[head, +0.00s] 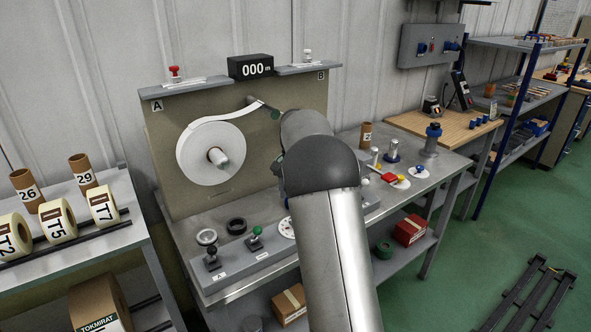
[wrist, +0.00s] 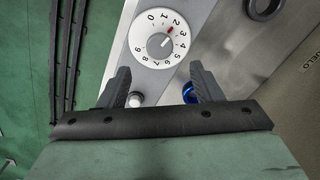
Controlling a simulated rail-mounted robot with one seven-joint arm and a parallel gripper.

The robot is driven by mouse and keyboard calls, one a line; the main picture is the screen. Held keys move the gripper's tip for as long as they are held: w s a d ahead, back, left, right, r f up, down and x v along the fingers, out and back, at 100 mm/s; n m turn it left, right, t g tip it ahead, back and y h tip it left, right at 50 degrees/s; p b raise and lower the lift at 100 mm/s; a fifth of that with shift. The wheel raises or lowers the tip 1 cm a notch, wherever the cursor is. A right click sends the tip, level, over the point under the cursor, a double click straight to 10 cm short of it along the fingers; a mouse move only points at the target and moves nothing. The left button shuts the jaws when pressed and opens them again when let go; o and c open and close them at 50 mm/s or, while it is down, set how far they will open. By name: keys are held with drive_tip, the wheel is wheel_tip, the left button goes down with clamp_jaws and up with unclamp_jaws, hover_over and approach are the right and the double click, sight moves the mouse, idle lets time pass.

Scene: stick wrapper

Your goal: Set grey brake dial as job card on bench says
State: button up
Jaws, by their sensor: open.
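The brake dial (wrist: 152,47) shows in the wrist view as a grey knob on a white disc numbered 0 to 9. A red mark lies near the 2 and 3, and a short white line shows on the knob. My gripper (wrist: 160,68) is open and empty, its fingertips just below the dial in the picture and apart from it. In the head view only the left part of the dial's white disc (head: 286,228) shows beside my arm, which hides my gripper. I cannot make out a job card in either view.
A white-topped knob (wrist: 135,99) and a blue part (wrist: 188,92) lie between the fingers in the picture. A white roll (head: 210,150) hangs behind.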

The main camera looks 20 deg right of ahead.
wheel_tip(320, 180, up, 9)
drive_tip(key=shift+r, duration=0.2)
drive_tip(key=shift+s, duration=0.1)
idle(0.5)
drive_tip(key=s+a+f+n, duration=0.3)
drive_tip(key=s+a, duration=0.3)
drive_tip(key=s, duration=0.6)
drive_tip(key=s+a+f+n, duration=0.4)
drive_tip(key=s+a, duration=0.2)
drive_tip(key=s, duration=0.5)
drive_tip(key=s+a+f+n, duration=0.3)
drive_tip(key=s+a+f, duration=0.1)
drive_tip(key=s, duration=0.8)
drive_tip(key=shift+s+a, duration=0.3)
drive_tip(key=shift+a, duration=0.6)
drive_tip(key=shift+c, duration=0.3)
